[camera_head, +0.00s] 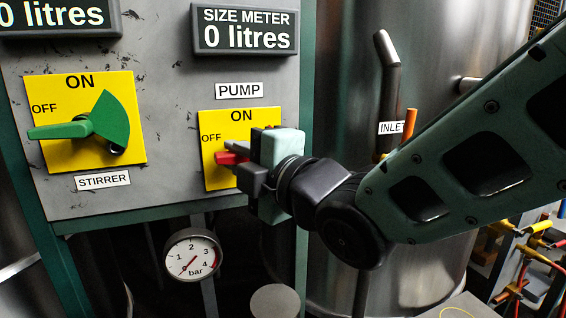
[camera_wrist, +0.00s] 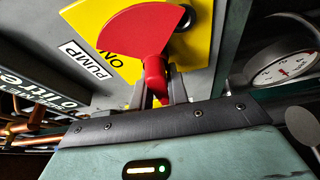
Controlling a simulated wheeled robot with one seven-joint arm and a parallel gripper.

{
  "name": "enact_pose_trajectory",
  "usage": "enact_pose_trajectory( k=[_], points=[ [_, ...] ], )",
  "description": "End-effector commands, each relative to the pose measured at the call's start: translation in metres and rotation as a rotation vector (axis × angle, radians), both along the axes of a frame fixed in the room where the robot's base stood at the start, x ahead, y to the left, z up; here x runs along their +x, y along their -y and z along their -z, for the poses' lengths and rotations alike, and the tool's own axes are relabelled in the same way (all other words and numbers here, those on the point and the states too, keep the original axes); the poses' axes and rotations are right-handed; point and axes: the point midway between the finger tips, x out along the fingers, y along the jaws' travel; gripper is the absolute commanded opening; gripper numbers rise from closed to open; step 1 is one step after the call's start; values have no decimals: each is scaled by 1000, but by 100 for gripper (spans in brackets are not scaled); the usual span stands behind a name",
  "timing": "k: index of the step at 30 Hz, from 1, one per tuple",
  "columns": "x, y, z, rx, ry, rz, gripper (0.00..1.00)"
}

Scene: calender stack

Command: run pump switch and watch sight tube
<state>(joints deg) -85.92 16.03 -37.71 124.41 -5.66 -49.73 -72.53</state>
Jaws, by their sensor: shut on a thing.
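The pump switch has a red handle (camera_head: 226,158) on a yellow plate (camera_head: 213,125) marked ON and OFF, under a PUMP label. The handle points left, on the OFF side. My gripper (camera_head: 236,168) is in front of the plate, shut on the red handle and hiding much of the switch. In the wrist view the red handle (camera_wrist: 155,72) stands between my two fingers (camera_wrist: 163,94), with its red fan-shaped part (camera_wrist: 140,30) beyond. The size meter (camera_head: 245,40) above reads 0 litres. I cannot make out a sight tube in either view.
The stirrer switch (camera_head: 75,130), with a green handle pointing left near OFF, is on the same grey panel. A bar gauge (camera_head: 192,255) hangs below, its needle at the low end. An INLET pipe (camera_head: 390,90) and steel tank (camera_head: 345,60) stand right of the panel.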

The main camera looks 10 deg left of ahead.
Motion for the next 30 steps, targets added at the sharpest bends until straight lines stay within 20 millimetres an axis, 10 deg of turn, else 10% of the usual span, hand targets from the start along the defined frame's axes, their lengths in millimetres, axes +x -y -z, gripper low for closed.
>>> enact_pose_trajectory(
  k=[30],
  points=[
    [4,7,-5,778,-475,-1,0]
  ],
)
